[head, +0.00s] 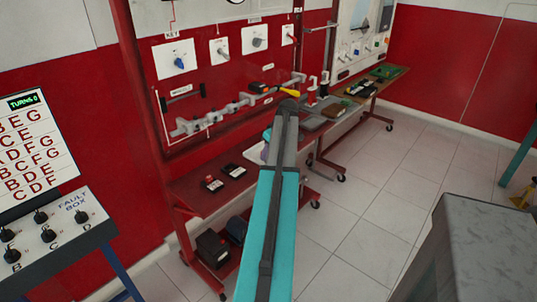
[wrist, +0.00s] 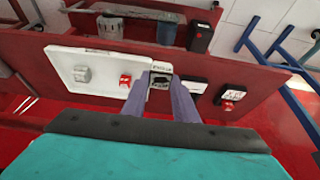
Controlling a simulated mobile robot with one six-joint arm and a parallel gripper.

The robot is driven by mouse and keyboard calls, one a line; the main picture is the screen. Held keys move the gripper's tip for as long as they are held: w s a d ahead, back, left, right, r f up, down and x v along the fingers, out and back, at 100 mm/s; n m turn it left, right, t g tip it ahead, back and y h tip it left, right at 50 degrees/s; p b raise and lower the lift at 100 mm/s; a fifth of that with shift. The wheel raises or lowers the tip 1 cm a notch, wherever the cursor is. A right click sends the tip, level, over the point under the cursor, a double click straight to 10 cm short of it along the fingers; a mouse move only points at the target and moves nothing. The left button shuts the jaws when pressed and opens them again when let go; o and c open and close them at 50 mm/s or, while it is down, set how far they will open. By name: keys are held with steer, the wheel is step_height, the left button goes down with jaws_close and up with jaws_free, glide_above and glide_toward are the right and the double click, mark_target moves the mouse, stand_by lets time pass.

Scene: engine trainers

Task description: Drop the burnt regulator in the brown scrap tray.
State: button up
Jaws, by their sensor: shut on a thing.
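My gripper (wrist: 160,84) shows two purple-grey fingers in the wrist view, shut on a small dark part with a pale label, which I take to be the burnt regulator (wrist: 160,76). In the head view my teal arm hides most of the gripper and the part. A small brownish shape (head: 336,109) on the bench right of my arm may be the brown scrap tray, but it is too small to be sure.
Two dark modules (head: 212,184) lie on the red bench left of my arm. A grey block (head: 485,245) stands at the front right. The tiled floor between is clear.

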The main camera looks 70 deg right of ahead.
steer(key=shift+r+p, duration=1.25)
steer(key=shift+r, duration=1.2)
